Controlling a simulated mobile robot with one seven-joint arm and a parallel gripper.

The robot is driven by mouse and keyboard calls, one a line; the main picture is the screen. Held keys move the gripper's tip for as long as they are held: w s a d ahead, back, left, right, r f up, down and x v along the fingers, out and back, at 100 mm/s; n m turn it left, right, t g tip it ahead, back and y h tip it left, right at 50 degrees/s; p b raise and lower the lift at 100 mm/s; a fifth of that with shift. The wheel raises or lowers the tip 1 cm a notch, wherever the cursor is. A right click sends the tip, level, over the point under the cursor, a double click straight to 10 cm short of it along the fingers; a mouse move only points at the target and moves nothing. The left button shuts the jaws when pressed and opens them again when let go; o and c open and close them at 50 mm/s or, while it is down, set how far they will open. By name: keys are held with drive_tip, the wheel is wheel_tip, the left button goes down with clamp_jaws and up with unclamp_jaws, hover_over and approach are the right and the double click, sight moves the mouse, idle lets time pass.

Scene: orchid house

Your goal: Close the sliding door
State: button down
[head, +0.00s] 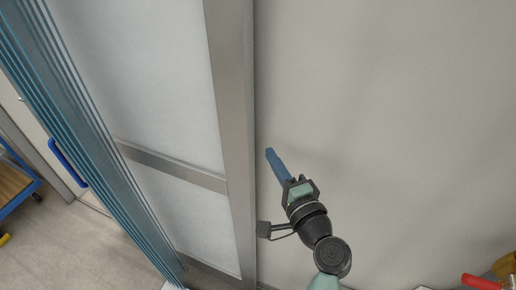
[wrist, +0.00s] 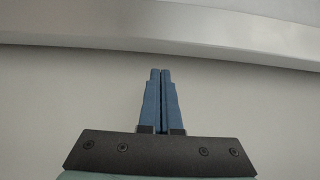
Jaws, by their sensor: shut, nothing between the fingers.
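A door panel with a grey metal frame (head: 232,130) and frosted panes stands left of centre in the head view; I take it for the sliding door. A metal crossbar runs across its lower part. My gripper (head: 269,153) is just right of the frame's upright edge, in front of a pale wall. Its blue fingers are pressed together and empty. In the wrist view the shut fingers (wrist: 160,73) point toward a grey metal strip (wrist: 170,32), with a gap in the picture between them. I cannot tell whether the fingers touch anything.
Teal ribbed strips (head: 82,120) run slantwise left of the door panel. Beyond them are a blue handle (head: 68,163), a floor (head: 75,240) and part of a blue-framed cart (head: 14,183). A red-handled item (head: 480,282) lies at bottom right. The pale wall (head: 400,120) is bare.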

sight(251, 144)
drive_tip(key=shift+w+a+p, duration=0.3)
drive_tip(key=shift+a, duration=0.55)
drive_tip(key=shift+w+a+p, duration=0.25)
drive_tip(key=shift+a, duration=0.55)
drive_tip(key=shift+a, duration=0.1)
